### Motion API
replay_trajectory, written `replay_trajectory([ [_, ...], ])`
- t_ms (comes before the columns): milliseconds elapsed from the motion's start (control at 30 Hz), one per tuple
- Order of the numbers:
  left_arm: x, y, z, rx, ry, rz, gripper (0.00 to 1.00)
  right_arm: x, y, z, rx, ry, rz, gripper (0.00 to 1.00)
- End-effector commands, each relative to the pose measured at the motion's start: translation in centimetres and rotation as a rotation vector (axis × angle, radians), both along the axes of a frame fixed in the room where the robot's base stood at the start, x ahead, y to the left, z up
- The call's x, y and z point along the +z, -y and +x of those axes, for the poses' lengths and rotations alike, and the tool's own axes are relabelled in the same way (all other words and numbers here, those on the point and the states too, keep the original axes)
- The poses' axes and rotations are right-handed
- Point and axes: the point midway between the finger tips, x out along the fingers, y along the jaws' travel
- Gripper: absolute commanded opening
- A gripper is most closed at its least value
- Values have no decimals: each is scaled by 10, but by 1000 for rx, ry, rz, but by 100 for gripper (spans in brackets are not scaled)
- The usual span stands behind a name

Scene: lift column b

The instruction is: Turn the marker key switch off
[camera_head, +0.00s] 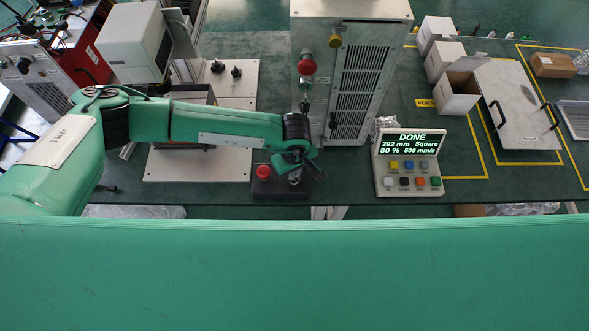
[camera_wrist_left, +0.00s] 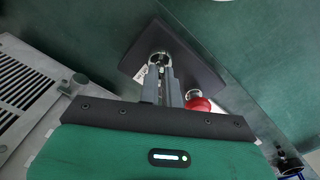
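The marker key switch sits on a dark control box (camera_head: 268,190) at the bench's front edge, beside a red mushroom button (camera_head: 263,171). In the head view my left gripper (camera_head: 294,178) is over the right part of this box and covers the switch. In the left wrist view the switch's silver round body (camera_wrist_left: 159,58) shows at the fingertips of my left gripper (camera_wrist_left: 162,72), on the dark box top (camera_wrist_left: 190,60). The two fingers are close together with a narrow gap, seemingly closed on the key. The key itself and its angle are hidden. My right gripper is not in view.
A tall vented cabinet (camera_head: 365,85) stands just behind the box. A control panel (camera_head: 409,165) reading DONE is to the right. White cartons (camera_head: 457,93) and a flat metal plate with handles (camera_head: 520,110) lie further right.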

Motion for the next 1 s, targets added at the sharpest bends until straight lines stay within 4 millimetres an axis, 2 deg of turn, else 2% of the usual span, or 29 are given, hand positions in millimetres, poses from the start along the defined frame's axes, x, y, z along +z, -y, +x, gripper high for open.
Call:
replay_trajectory([
  [167, -1, 0, 0, 10, 0, 0, 0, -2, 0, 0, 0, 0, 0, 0],
  [367, -3, 0, 0, 72, 1, -1, 0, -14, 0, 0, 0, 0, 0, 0],
  [567, -5, 1, 0, 207, 1, -2, 0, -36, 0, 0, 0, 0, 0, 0],
  [1000, -6, 1, 0, 618, 1, -4, 0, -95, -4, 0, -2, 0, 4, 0],
])
